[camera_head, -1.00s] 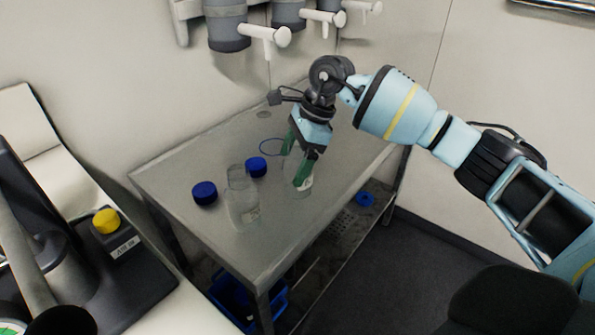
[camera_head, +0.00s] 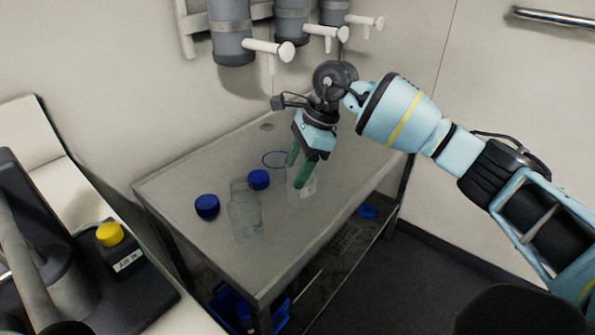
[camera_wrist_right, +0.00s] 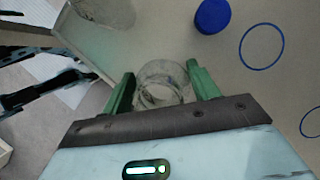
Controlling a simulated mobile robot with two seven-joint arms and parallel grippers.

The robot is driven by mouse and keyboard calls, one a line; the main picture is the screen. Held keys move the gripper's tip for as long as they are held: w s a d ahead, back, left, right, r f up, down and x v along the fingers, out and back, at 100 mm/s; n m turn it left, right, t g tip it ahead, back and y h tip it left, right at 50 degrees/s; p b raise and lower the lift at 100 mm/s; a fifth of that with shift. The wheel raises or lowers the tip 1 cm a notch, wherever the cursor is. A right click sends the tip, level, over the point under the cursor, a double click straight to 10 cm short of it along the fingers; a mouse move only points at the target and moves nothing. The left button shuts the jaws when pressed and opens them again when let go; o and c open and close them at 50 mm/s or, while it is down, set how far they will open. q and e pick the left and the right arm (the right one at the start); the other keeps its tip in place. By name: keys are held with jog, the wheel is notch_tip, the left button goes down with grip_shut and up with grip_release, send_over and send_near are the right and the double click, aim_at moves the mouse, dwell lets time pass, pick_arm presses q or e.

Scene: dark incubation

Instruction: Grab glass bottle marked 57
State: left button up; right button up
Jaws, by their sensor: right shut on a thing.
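Two clear glass bottles stand on the grey metal table (camera_head: 180,190). My right gripper (camera_head: 300,169) reaches down over the table with its green fingers on either side of one bottle (camera_head: 305,190). It is shut on this bottle, which also shows between the fingers in the right wrist view (camera_wrist_right: 163,82). Its pale label is too small to read. The other clear bottle (camera_head: 245,213) stands to the left, nearer the front edge, apart from the gripper; I cannot read any number on it. My left gripper is not in view.
Two blue caps, a left one (camera_head: 207,205) and a right one (camera_head: 259,179), lie near the bottles. A blue ring (camera_head: 274,152) lies flat behind them. Grey cylinders with white handles (camera_head: 232,35) hang on the wall above.

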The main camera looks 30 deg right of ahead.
jog(key=shift+r, duration=0.9)
jog(key=shift+s+a+r, duration=0.1)
jog(key=shift+s+r, duration=0.05)
jog(key=shift+s, duration=0.15)
jog(key=s+a+r, duration=0.1)
jog(key=s+a, duration=0.2)
jog(key=s, duration=1.2)
jog(key=shift+a+r, duration=0.15)
